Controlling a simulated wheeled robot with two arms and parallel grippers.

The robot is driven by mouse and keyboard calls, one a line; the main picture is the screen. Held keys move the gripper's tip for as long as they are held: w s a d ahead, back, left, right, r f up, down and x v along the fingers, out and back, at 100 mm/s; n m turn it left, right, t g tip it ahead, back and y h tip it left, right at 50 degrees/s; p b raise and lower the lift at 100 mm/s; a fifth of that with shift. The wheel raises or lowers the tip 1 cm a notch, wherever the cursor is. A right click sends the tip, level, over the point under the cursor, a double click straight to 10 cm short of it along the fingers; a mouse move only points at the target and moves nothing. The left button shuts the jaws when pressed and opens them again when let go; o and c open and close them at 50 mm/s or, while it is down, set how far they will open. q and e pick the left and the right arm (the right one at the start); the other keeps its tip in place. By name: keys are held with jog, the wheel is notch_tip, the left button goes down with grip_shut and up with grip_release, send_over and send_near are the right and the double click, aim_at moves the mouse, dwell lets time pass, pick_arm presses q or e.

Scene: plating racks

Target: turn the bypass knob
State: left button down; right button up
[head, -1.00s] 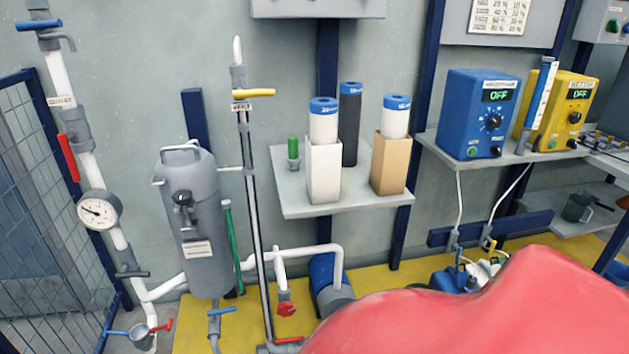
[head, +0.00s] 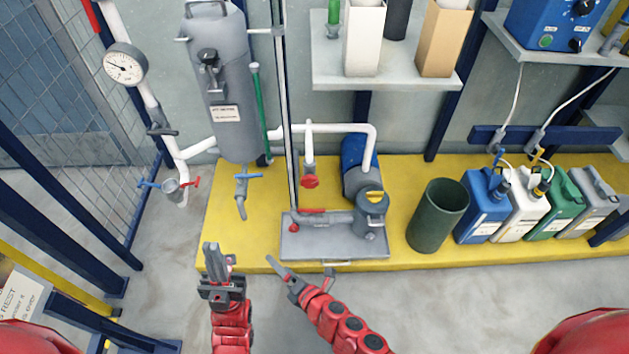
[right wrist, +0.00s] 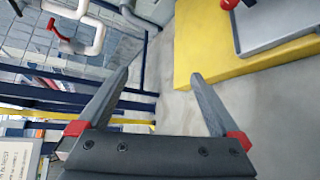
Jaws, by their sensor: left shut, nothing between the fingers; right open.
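No label reading bypass is legible, so I cannot tell which knob it is. In the head view, a round red knob (head: 310,181) hangs below a white pipe, and a smaller red knob (head: 294,228) sits low on the grey pump tray (head: 350,248). My left gripper (head: 215,258) is shut and empty, in front of the yellow platform.
The yellow platform (head: 230,225) carries a green bin (head: 438,215) and several canisters at right. A grey tank (head: 222,90) with a blue valve handle stands at the back. A mesh fence (head: 95,110) bounds the left. Bare floor lies in front.

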notch_tip(320, 180, down, 2)
jog(key=w+d+n+h, duration=0.2)
jog(key=n+h, duration=0.1)
jog(key=n+t+h, duration=0.6)
jog(key=t, duration=0.1)
send_near(310, 184)
jog(key=w+b, duration=0.6)
jog(key=w, duration=0.4)
jog(key=shift+w, duration=0.5)
jog(key=shift+r, duration=0.1)
jog(key=c, duration=1.4)
jog(key=shift+o, duration=0.2)
